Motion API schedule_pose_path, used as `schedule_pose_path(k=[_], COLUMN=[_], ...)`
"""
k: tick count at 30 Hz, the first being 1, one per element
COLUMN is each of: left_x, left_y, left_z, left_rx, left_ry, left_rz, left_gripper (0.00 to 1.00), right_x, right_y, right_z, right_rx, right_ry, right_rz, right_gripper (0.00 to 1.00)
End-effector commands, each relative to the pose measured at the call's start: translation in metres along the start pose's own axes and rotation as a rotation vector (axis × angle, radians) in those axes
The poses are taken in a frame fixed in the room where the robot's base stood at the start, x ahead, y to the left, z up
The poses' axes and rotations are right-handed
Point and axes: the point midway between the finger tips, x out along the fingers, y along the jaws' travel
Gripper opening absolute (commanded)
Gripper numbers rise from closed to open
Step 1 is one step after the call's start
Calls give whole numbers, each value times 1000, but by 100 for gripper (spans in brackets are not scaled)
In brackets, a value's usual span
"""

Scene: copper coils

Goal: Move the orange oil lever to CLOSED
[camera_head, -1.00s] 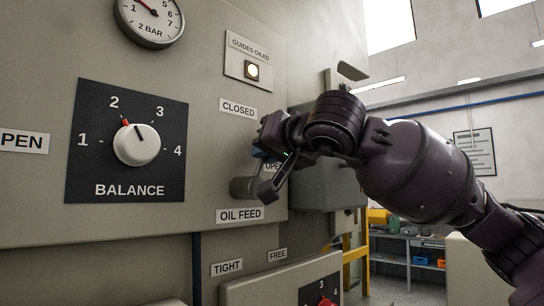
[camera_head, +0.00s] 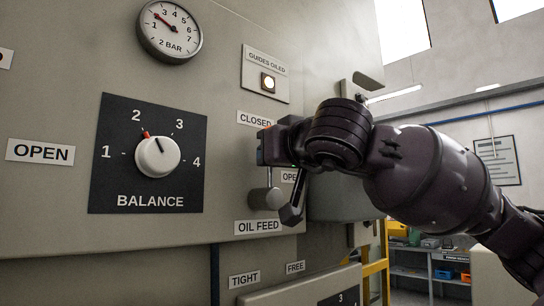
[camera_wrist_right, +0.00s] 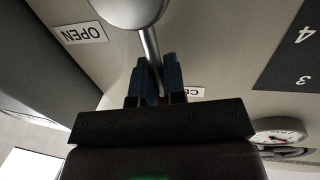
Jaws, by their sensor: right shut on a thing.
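The oil feed lever has a grey round hub (camera_head: 263,199) above the OIL FEED label (camera_head: 258,226). Its thin rod (camera_head: 269,176) stands close to upright from the hub in the head view. My right gripper (camera_head: 268,150) is at the rod's upper end, just below the CLOSED label (camera_head: 254,119). In the right wrist view the silver rod (camera_wrist_right: 150,45) runs from the hub into the right gripper (camera_wrist_right: 157,80), whose blue fingers are shut on it. The lever's orange part is mostly hidden by the gripper. The OPEN label (camera_head: 289,175) is right of the rod. My left gripper is out of view.
The balance knob (camera_head: 157,157) and a pressure gauge (camera_head: 170,30) are on the panel to the left. A lit GUIDES OILED lamp (camera_head: 268,83) is above the CLOSED label. A lower panel (camera_head: 300,290) juts out beneath. A shelf unit (camera_head: 432,270) stands far right.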

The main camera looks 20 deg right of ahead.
Motion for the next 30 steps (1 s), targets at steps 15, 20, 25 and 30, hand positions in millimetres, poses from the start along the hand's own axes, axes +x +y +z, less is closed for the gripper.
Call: schedule_pose_path(k=[15, 20, 25, 30], left_x=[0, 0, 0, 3], left_y=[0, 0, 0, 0], left_z=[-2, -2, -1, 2], left_rx=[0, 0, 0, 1], left_ry=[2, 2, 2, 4], left_rz=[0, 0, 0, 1], left_gripper=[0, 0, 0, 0], right_x=[-2, -3, -4, -20], right_y=[2, 2, 3, 2], right_z=[-10, -10, -10, -9], right_rx=[0, 0, 0, -1], right_ry=[25, 25, 25, 25], right_rz=[4, 5, 6, 5], right_gripper=[35, 35, 35, 35])
